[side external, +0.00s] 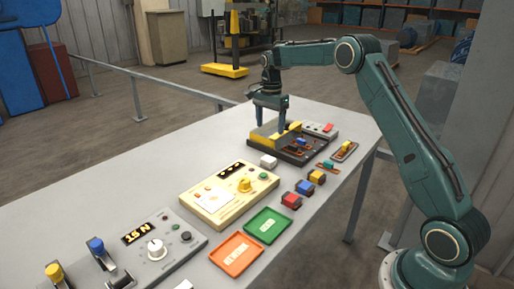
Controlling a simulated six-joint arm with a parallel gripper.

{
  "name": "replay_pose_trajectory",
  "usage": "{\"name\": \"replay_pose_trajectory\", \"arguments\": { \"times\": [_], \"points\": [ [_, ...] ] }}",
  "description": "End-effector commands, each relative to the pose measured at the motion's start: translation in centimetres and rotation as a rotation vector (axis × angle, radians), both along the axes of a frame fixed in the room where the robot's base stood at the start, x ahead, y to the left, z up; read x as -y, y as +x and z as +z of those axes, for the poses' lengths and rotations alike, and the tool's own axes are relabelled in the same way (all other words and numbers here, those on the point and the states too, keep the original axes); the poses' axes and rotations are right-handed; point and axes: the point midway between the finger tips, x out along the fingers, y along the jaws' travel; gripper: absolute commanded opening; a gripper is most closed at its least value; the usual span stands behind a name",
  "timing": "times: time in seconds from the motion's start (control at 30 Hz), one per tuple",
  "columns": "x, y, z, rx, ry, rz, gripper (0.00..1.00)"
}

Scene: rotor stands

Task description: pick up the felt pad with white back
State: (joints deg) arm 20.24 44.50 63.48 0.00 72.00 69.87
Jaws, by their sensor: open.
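My gripper (271,128) points down, its two fingers apart, over the dark tray with a yellow side (290,155). I see nothing between the fingers, though their tips overlap the tray in this view and their height above it is hard to judge. A small white block (268,161) lies on the table just in front of the tray. Small blocks with red (291,200), blue (305,187) and yellow (316,177) tops stand in a row to the right. I cannot tell which piece is the felt pad with white back.
A cream control box (215,205) with a yellow knob stands mid-table. A green tray (267,227) and an orange tray (236,254) lie in front. A grey control panel (150,252) is at lower left. Small holders (344,151) sit near the right edge.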

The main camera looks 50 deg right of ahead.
Motion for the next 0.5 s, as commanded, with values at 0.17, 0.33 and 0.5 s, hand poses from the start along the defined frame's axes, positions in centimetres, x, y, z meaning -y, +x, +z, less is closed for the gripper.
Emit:
{"name": "replay_pose_trajectory", "arguments": {
  "times": [0.17,0.33,0.5],
  "points": [
    [0.0,0.0,-1.4,-0.004,0.001,0.001,0.71],
    [-0.1,-0.1,-3.7,-0.004,0.002,0.002,0.71],
    [-0.1,-0.1,-6.2,-0.003,0.001,0.002,0.71]
  ]
}}
